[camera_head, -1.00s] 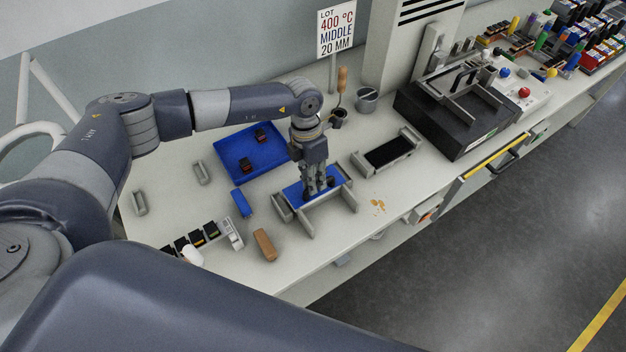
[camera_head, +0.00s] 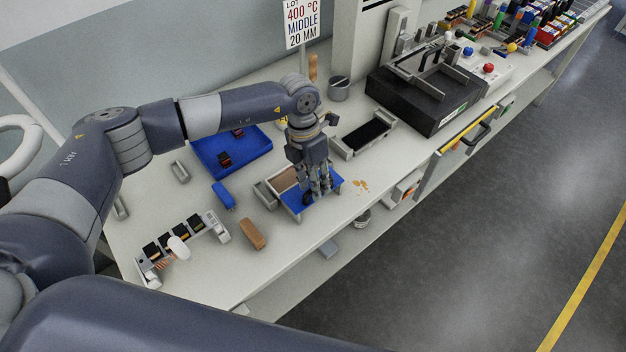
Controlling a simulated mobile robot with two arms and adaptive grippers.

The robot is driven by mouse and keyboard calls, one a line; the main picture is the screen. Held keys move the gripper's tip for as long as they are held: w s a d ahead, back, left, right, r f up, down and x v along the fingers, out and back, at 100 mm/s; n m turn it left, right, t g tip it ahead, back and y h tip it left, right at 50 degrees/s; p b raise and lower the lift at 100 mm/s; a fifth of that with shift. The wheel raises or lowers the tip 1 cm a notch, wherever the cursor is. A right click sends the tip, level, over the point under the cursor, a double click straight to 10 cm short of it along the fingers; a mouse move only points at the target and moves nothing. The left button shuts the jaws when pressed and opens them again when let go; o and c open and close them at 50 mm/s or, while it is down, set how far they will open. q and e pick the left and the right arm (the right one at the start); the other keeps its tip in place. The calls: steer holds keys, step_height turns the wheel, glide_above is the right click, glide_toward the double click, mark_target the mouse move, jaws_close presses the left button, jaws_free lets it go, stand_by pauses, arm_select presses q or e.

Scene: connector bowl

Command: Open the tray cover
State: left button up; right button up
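The tray (camera_head: 262,196) is a small grey box on the white bench, in the middle of the head view. My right gripper is not in view.
A blue bin (camera_head: 250,158) with small dark parts stands behind left. A brown block (camera_head: 252,234) and a blue piece (camera_head: 222,195) lie left of the tray. A holder with a dark plate (camera_head: 366,135) and a black machine (camera_head: 420,105) stand to the right. The bench's front edge is close.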

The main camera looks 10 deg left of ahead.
arm_select(q)
step_height(320, 180, up, 12)
steer(key=w+a, duration=0.1)
steer(key=a, duration=0.1)
steer(key=shift+w+f, duration=0.15)
steer(key=shift+w, duration=0.1)
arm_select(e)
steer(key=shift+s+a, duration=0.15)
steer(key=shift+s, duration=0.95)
arm_select(q)
steer(key=shift+f, duration=0.1)
